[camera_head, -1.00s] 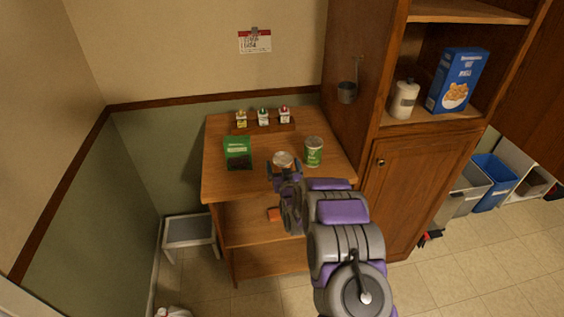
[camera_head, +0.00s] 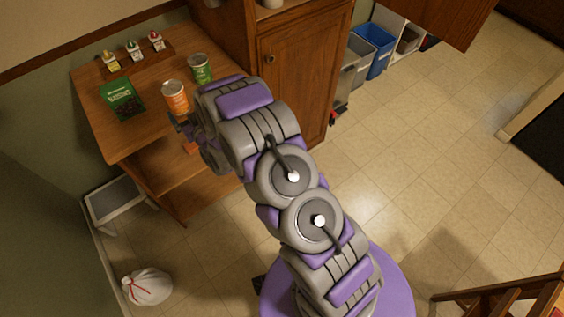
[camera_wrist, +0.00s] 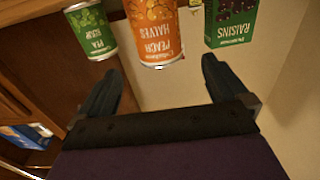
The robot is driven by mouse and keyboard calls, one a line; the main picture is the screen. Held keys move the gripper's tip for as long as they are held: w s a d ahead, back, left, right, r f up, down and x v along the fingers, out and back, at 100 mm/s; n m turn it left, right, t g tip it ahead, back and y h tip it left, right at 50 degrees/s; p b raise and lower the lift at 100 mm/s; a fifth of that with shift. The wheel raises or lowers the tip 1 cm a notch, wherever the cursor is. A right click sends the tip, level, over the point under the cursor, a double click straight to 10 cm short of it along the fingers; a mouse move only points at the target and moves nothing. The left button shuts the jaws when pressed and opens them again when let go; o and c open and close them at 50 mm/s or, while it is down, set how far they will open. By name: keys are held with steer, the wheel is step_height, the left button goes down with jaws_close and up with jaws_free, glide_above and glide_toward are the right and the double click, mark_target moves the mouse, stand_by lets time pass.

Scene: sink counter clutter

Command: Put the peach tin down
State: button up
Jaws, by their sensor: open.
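The peach tin (camera_head: 175,97) has an orange label and stands on the wooden counter top near its front edge. In the wrist view the peach tin (camera_wrist: 155,30) shows upside down, its label reading peach halves, just beyond the fingertips. My gripper (camera_wrist: 160,80) is open, with its two dark fingers apart and nothing between them. In the head view my gripper (camera_head: 184,124) is mostly hidden behind my arm, close in front of the tin.
A green pea tin (camera_head: 200,68) stands right of the peach tin, and a green raisins box (camera_head: 122,99) stands to its left. Several small bottles (camera_head: 134,50) line the back on a wooden rack. A lower shelf (camera_head: 185,175) lies under the counter (camera_head: 110,142).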

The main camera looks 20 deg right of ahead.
steer(key=s+d+r+g+h, duration=0.3)
steer(key=s+d+r+g, duration=0.6)
steer(key=s, duration=0.2)
steer(key=s+d+r+m+g, duration=0.1)
steer(key=s+d+r+g, duration=0.2)
steer(key=s, duration=1)
steer(key=s+d+r+m+g+h, duration=0.1)
steer(key=s+d+r+g, duration=0.2)
steer(key=s, duration=1)
steer(key=s+d+r+m+g+h, duration=0.1)
steer(key=s+d+r+g, duration=0.2)
steer(key=s, duration=1.1)
steer(key=shift+d+r+g, duration=0.2)
steer(key=shift+d+g, duration=0.4)
steer(key=shift+d, duration=0.2)
